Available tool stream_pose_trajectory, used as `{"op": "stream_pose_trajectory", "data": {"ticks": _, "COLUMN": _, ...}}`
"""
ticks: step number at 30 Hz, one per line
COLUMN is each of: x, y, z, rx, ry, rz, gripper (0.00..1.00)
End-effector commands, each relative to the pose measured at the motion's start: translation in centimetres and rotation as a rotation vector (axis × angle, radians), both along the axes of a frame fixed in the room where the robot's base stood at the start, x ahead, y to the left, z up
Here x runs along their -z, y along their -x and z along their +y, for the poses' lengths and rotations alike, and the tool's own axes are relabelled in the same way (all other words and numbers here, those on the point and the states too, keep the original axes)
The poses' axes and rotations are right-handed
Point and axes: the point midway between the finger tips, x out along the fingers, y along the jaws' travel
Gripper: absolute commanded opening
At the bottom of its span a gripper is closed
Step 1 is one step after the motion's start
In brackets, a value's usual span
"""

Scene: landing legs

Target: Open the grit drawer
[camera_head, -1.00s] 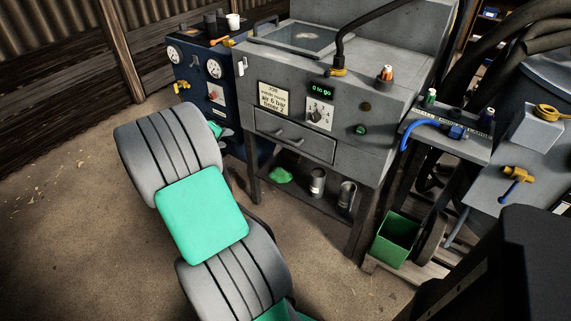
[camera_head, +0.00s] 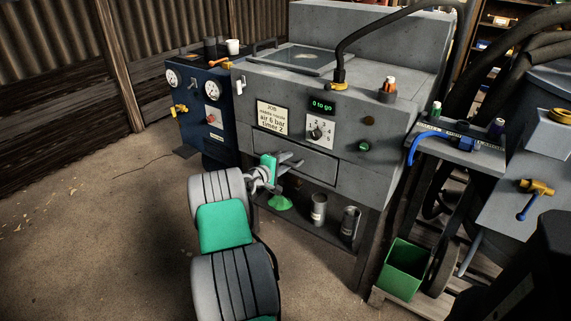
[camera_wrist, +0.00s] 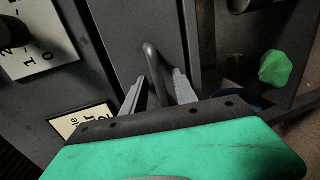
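The grit drawer (camera_head: 318,167) is the wide grey front panel under the dial on the grey cabinet. It looks shut in the head view, with my gripper (camera_head: 292,160) in front of it. In the wrist view, a curved metal drawer handle (camera_wrist: 151,56) lies between the two spread fingers of my gripper (camera_wrist: 158,88). I see a gap beside the handle, so the fingers are open around it and not closed on it. My wrist hides part of the drawer's left side in the head view.
The cabinet (camera_head: 390,170) carries a dial, a green display and a job card. A blue gauge unit (camera_head: 195,110) stands left, a green bin (camera_head: 403,268) right. Open floor lies left.

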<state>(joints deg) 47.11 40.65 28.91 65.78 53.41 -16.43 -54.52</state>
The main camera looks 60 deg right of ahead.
Motion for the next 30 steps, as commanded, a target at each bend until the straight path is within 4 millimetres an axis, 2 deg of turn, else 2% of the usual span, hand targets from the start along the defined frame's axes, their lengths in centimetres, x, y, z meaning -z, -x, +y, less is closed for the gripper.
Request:
{"op": "stream_pose_trajectory", "data": {"ticks": 2, "x": -0.02, "y": -0.01, "z": 0.03, "rx": 0.0, "ry": 0.0, "rz": 0.0, "gripper": 0.34}}
{"op": "stream_pose_trajectory", "data": {"ticks": 14, "x": 0.0, "y": 0.0, "z": 0.04, "rx": 0.0, "ry": -0.001, "rz": -0.001, "gripper": 0.01}}
{"op": "stream_pose_trajectory", "data": {"ticks": 30, "x": 0.01, "y": 0.0, "z": 0.04, "rx": 0.0, "ry": -0.001, "rz": -0.001, "gripper": 0.0}}
